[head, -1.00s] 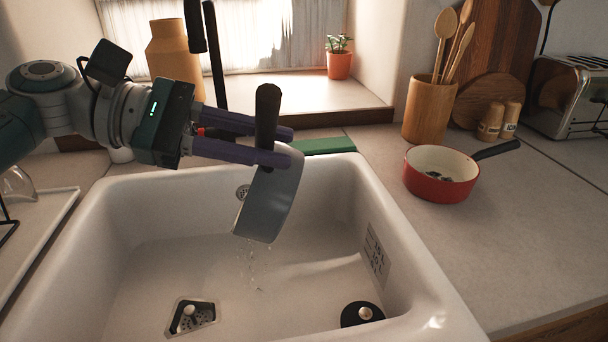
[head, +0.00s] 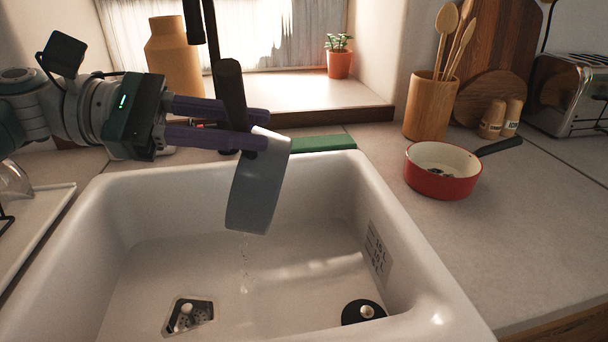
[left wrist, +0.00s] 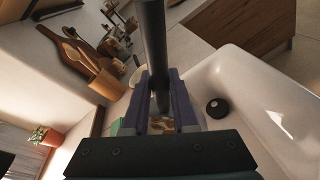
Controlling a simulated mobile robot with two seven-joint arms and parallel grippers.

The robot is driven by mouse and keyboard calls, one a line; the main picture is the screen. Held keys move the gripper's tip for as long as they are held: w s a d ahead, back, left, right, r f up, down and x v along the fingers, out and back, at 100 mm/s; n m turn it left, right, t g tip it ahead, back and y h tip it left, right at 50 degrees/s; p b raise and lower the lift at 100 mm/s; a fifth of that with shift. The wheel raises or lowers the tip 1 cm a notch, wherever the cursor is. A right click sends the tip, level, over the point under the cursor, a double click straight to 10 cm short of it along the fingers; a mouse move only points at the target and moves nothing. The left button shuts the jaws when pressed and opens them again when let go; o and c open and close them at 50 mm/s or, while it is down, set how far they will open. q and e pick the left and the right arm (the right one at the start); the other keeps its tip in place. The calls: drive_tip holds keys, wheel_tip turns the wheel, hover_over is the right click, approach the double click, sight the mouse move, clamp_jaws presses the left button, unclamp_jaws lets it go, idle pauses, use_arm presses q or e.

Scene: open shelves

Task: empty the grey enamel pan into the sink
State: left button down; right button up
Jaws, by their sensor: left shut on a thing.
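My left gripper (head: 262,130) is shut on the dark handle (head: 231,90) of the grey enamel pan (head: 258,185). The pan hangs steeply tilted over the white sink (head: 390,230), with its outer side toward the head camera and its inside hidden. A thin stream of clear drops falls from its low edge into the basin. In the left wrist view the handle (left wrist: 153,45) rises between the purple fingers (left wrist: 162,100), and a small brownish patch shows between them. My right gripper is not in view.
A red pan (head: 440,185) with dark bits inside stands on the counter right of the sink. A black plug (head: 352,314) and a drain strainer (head: 188,316) lie in the basin. A dark tap (head: 212,60) rises behind the sink. A green sponge-like block (head: 322,143) lies at the back rim.

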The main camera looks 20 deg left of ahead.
use_arm(q)
drive_tip(key=a, duration=0.1)
drive_tip(key=a+h+b, duration=0.1)
drive_tip(key=b, duration=0.1)
drive_tip(key=shift+s+a+r+t, duration=0.25)
drive_tip(key=shift+s+a+t, duration=0.05)
drive_tip(key=shift+s+a, duration=0.1)
drive_tip(key=shift+s+a+h+b, duration=0.1)
drive_tip(key=shift+a+h+b, duration=0.25)
drive_tip(key=shift+h+b, duration=0.05)
drive_tip(key=shift+s+a+b, duration=0.1)
drive_tip(key=shift+a+b, duration=0.2)
drive_tip(key=shift+a, duration=0.05)
drive_tip(key=shift+s+a+r+t+h+b, duration=0.1)
drive_tip(key=shift+s+a+t+h+b, duration=0.05)
drive_tip(key=shift+a+t+h+b, duration=0.3)
drive_tip(key=shift+a+n, duration=0.15)
drive_tip(key=shift+n, duration=0.15)
drive_tip(key=shift+s+a+h+b, duration=0.3)
drive_tip(key=shift+a+h+b, duration=0.2)
drive_tip(key=shift+b, duration=0.5)
